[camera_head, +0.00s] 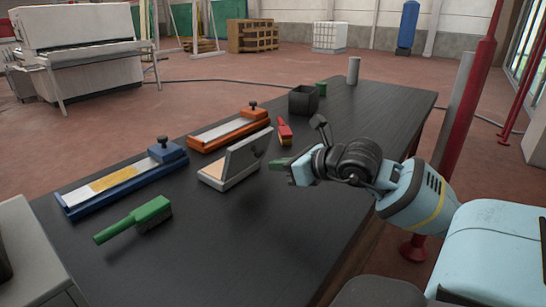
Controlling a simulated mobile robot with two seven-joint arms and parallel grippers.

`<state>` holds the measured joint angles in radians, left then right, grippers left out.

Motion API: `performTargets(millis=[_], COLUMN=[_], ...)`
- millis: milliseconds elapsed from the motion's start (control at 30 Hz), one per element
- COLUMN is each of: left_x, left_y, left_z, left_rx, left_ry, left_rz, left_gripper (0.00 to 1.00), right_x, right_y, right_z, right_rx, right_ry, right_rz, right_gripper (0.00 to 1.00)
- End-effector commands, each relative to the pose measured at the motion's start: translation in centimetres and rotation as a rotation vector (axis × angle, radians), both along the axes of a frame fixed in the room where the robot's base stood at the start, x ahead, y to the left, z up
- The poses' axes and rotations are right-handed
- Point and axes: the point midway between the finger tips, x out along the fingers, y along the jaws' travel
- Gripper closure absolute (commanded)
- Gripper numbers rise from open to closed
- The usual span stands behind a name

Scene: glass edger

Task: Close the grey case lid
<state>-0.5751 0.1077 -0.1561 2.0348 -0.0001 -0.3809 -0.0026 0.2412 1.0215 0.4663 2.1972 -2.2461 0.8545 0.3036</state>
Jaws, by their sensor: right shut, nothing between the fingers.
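The grey case (228,172) stands on the dark table near its middle. Its lid (248,152) is raised and tilted up on the right side, and its pale base lies flat to the left. My right gripper (281,163) is shut and empty, just to the right of the lid. Its tips point left toward the lid, with a small gap that is hard to judge from here. My left gripper is not in view.
An orange-based tool (228,131) and a blue-based tool (122,182) lie left of the case. A green brush (136,219) lies in front and a red brush (285,131) behind. A dark bin (303,100) and grey cylinder (353,70) stand farther back. The front right tabletop is clear.

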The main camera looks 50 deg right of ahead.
Motion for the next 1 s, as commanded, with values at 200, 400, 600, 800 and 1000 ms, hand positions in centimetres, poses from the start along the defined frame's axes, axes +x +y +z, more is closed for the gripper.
performTargets(millis=[200,400,600,800,1000], left_x=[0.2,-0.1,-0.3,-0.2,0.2], left_y=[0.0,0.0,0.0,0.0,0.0], left_z=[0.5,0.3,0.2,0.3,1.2], left_rx=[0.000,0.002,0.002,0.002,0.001], left_ry=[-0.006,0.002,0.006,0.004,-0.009], left_rz=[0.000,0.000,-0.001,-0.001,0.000], left_gripper=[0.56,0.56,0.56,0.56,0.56], right_x=[1.7,2.2,2.2,2.2,2.1], right_y=[0.2,0.2,0.2,0.2,0.2], right_z=[0.9,1.0,1.0,1.1,1.7], right_rx=[-0.001,0.001,0.001,0.001,-0.004], right_ry=[-0.002,0.000,0.001,0.004,0.040], right_rz=[0.000,-0.001,0.000,0.000,0.000], right_gripper=[1.00,1.00,1.00,1.00,1.00])
